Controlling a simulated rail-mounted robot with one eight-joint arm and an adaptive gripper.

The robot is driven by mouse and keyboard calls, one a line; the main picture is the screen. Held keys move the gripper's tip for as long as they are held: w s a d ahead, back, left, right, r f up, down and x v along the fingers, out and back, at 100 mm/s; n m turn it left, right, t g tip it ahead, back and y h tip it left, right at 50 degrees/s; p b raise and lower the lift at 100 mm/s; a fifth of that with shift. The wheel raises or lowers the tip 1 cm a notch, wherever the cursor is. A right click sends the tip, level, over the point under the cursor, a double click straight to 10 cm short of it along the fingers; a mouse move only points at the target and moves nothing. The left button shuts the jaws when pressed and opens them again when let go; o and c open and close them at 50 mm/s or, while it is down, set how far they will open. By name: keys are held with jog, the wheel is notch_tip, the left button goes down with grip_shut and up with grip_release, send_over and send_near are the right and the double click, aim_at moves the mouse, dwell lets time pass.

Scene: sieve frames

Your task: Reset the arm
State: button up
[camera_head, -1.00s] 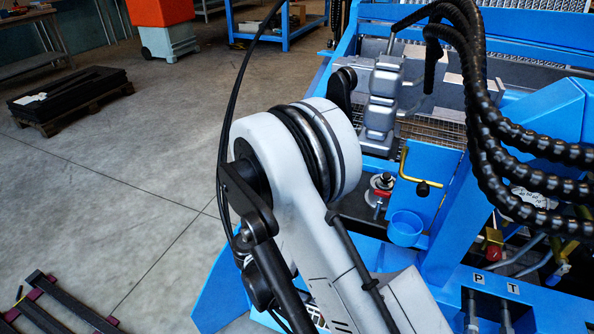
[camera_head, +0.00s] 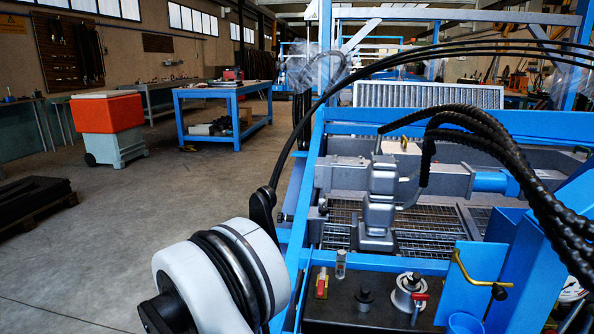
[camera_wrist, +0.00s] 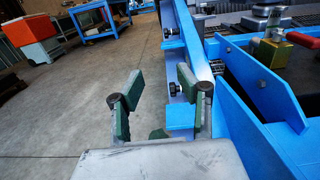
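My gripper (camera_wrist: 158,92) shows in the wrist view, with its two green-padded fingers spread apart and nothing between them. It is over the left edge of the blue machine frame (camera_wrist: 268,100), with floor visible to its left. In the head view, a rounded white joint of my arm is at the bottom left, and my gripper is out of that picture.
The blue sieve machine (camera_head: 400,128) fills the right side, with black hoses (camera_head: 490,125) arching over it. A red-handled valve (camera_head: 321,283) stands on its near deck. An orange-and-grey bin (camera_head: 108,128) and a blue workbench (camera_head: 224,110) stand at the back left. The floor (camera_head: 85,260) between is clear.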

jog(key=w+d+r+m+g+h, duration=0.2)
jog(key=w+d+r+m+g, duration=0.15)
jog(key=d+r+m, duration=0.85)
jog(key=s+d+r+m+g, duration=0.2)
jog(key=s+d, duration=0.1)
jog(key=d, duration=0.4)
jog(key=s+d+r+m+g, duration=0.2)
jog(key=s+d, duration=0.1)
jog(key=d, duration=0.4)
jog(key=s+d+r+m+g+y, duration=0.2)
jog(key=s+d+r+m, duration=0.2)
jog(key=s+d+m, duration=0.75)
jog(key=s+d+f+m+g+y, duration=0.1)
jog(key=s+m+y, duration=0.2)
jog(key=s+m, duration=0.8)
jog(key=s+r+n+p, duration=0.2)
jog(key=r+p, duration=0.7)
jog(key=s+r+n+p, duration=0.2)
jog(key=r+p, duration=0.7)
